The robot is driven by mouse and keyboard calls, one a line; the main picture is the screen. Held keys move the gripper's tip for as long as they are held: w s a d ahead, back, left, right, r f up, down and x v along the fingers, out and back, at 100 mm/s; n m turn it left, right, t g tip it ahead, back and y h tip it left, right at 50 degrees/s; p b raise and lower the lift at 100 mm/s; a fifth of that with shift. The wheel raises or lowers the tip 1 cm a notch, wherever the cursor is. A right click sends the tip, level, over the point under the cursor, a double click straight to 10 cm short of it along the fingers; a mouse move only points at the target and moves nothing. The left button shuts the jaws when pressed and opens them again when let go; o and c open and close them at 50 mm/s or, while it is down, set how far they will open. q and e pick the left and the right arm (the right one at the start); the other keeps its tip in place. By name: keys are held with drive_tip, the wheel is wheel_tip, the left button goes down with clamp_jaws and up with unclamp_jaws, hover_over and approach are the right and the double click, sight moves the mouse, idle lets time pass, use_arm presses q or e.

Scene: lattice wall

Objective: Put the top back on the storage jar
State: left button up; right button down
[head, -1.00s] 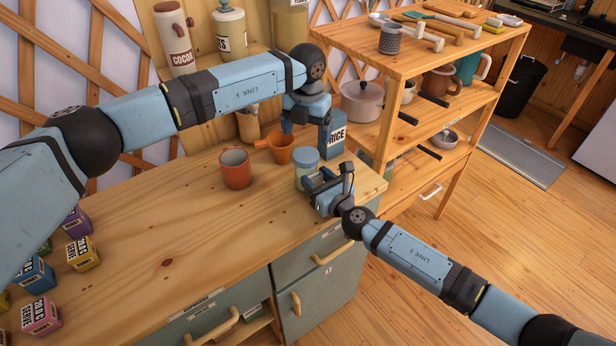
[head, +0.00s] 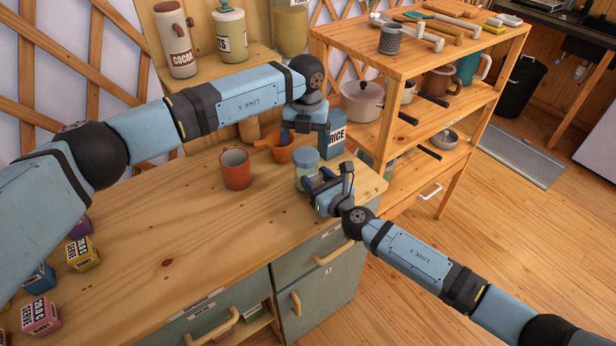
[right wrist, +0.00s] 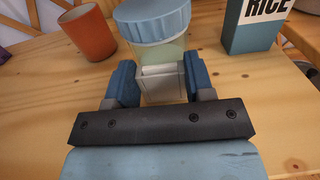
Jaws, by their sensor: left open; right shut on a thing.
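The storage jar (head: 305,178) stands near the right end of the wooden counter, a clear jar with pale contents. Its round blue top (head: 306,158) sits on the jar's mouth and looks level; I cannot tell whether it is fully seated. The blue top (right wrist: 153,22) and the jar (right wrist: 170,52) also show in the right wrist view.
A terracotta mug (head: 236,170) stands left of the jar. An orange cup (head: 277,150) and a blue rice box (head: 334,137) stand close behind it. A wooden shelf unit (head: 400,62) with pots is at the right. The counter's middle (head: 185,220) is clear.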

sight(306, 154)
use_arm(q)
wheel_tip(306, 154, down, 5)
drive_tip(key=shift+f, duration=0.1)
drive_tip(key=c, duration=0.9)
drive_tip(key=m, duration=0.5)
drive_tip(key=shift+m, duration=0.4)
drive_tip(key=m, duration=0.4)
drive_tip(key=o, duration=1.1)
drive_tip(key=shift+c, duration=0.2)
wheel_tip(306, 154, up, 12)
